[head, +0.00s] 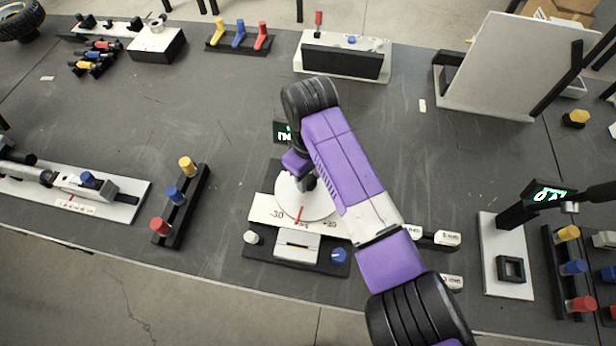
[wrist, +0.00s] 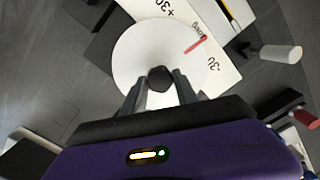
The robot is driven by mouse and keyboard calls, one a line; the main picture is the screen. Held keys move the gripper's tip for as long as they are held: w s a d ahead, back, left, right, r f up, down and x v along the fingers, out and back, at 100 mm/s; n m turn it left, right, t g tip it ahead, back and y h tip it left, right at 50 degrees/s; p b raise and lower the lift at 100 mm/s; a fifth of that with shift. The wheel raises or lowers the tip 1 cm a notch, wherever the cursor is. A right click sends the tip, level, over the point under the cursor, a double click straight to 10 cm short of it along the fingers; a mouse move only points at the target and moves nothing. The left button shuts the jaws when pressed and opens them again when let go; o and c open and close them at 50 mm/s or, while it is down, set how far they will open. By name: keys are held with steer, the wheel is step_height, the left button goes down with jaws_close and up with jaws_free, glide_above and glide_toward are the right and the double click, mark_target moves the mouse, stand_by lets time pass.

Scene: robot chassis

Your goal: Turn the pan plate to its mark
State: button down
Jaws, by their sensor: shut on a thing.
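The pan plate (head: 317,207) is a round white disc with a red pointer (head: 299,215) on a dark stand in the middle of the table. A white scale (head: 265,211) with -30 and +30 marks lies at its front edge. The red pointer points toward the front, near the word between the two numbers. In the wrist view, the plate (wrist: 133,55) has a dark knob (wrist: 159,78) at its centre. My gripper (wrist: 160,88) comes down from above and is shut on this knob. In the head view my arm hides part of the plate and the scale's right side.
A small white box (head: 297,247), a pale knob (head: 252,237) and a blue knob (head: 339,255) sit just in front of the scale. A rack with coloured pegs (head: 174,193) stands to the left. A lit display (head: 282,132) is behind the plate.

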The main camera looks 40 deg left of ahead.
mark_target(309, 180)
steer(key=shift+n, duration=0.7)
steer(key=c, duration=0.9)
jaws_free()
steer(key=shift+c, duration=0.2)
steer(key=shift+r, duration=0.1)
step_height(309, 180, up, 8)
steer(key=shift+f+b, duration=0.15)
steer(key=shift+b, duration=0.35)
